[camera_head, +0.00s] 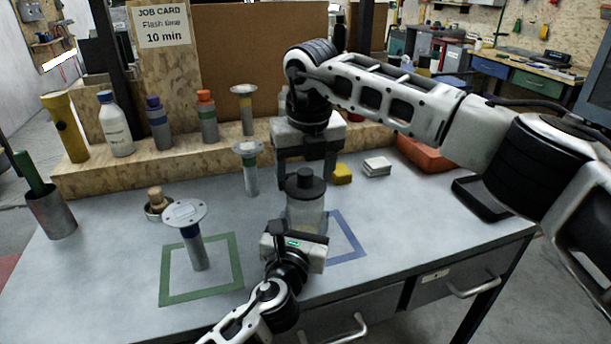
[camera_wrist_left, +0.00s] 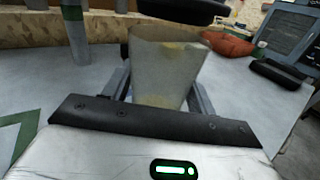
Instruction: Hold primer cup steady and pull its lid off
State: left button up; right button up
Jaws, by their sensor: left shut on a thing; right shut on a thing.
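The primer cup (camera_head: 306,217) is a translucent, yellowish-smeared cup standing upright near the middle of the bench. My left gripper (camera_head: 300,236) comes from the front and is shut on its body; in the left wrist view the cup (camera_wrist_left: 165,65) sits between the two fingers. The black lid (camera_head: 305,187) has a raised knob. My right gripper (camera_head: 306,178) reaches down from above and is shut on the lid. In the left wrist view the lid (camera_wrist_left: 185,11) is over the cup's rim, with a narrow gap seeming to show between them.
A blue taped square (camera_head: 345,240) lies around the cup's area, and a green one (camera_head: 228,262) to the left holds a flanged tool (camera_head: 197,250). Another flanged tool (camera_head: 250,178) stands behind. Bottles line the wooden ledge (camera_head: 180,158). A yellow block (camera_head: 343,174) lies right.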

aim_at(305, 169)
jog(key=shift+r, duration=0.1)
jog(key=shift+r, duration=2)
pick_arm(q)
jog(key=o, duration=1.5)
jog(key=shift+c, duration=0.2)
